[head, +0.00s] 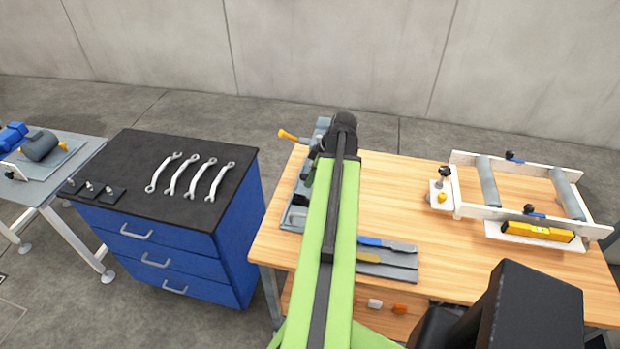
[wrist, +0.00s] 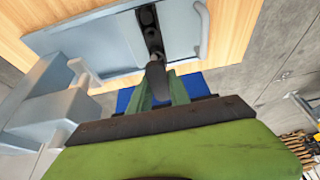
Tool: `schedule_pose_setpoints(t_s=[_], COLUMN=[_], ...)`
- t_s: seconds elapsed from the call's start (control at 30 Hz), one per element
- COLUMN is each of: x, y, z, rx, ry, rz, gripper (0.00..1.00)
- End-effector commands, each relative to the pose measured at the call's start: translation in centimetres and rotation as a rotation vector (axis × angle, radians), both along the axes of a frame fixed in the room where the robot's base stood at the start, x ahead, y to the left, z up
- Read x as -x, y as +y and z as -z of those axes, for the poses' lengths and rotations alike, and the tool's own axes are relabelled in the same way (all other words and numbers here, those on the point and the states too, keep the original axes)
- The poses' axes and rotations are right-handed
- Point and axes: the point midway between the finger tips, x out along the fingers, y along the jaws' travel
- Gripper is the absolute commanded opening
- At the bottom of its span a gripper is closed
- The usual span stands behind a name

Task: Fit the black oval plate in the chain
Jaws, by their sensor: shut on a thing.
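My gripper (wrist: 160,88) has green fingers and is shut on the black oval plate (wrist: 156,76) in the wrist view. The plate sticks out past the fingertips, toward the dark chain (wrist: 150,30). The chain lies in a slot of the grey-blue fixture (wrist: 95,40). The plate's tip appears close to the chain's near end; I cannot tell whether they touch. In the head view, the fixture (head: 293,216) stands at the left of the wooden bench, and my arm hides the plate and most of the gripper.
The wooden bench (head: 410,200) carries flat tools (head: 388,262) and a white roller frame (head: 520,185) at right. A blue drawer cabinet (head: 165,250) with several wrenches stands left of it. The bench middle is clear. An orange handle (head: 288,135) juts from the fixture.

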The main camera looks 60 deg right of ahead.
Motion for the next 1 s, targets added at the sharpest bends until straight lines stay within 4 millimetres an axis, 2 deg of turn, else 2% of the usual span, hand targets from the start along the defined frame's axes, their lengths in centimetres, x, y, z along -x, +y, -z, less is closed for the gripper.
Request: schedule_pose_setpoints(t_s=[0.27, 0.63, 0.8, 1.0], x=[0.0, 0.0, 0.1, 0.1], y=[0.0, -0.1, -0.1, -0.1], z=[2.2, 6.4, 7.1, 7.0], rx=[0.000, 0.001, 0.001, 0.001], ry=[0.001, 0.001, 0.001, 0.001], rz=[0.002, 0.004, 0.004, 0.004], gripper=[0.00, 0.00, 0.00, 0.00])
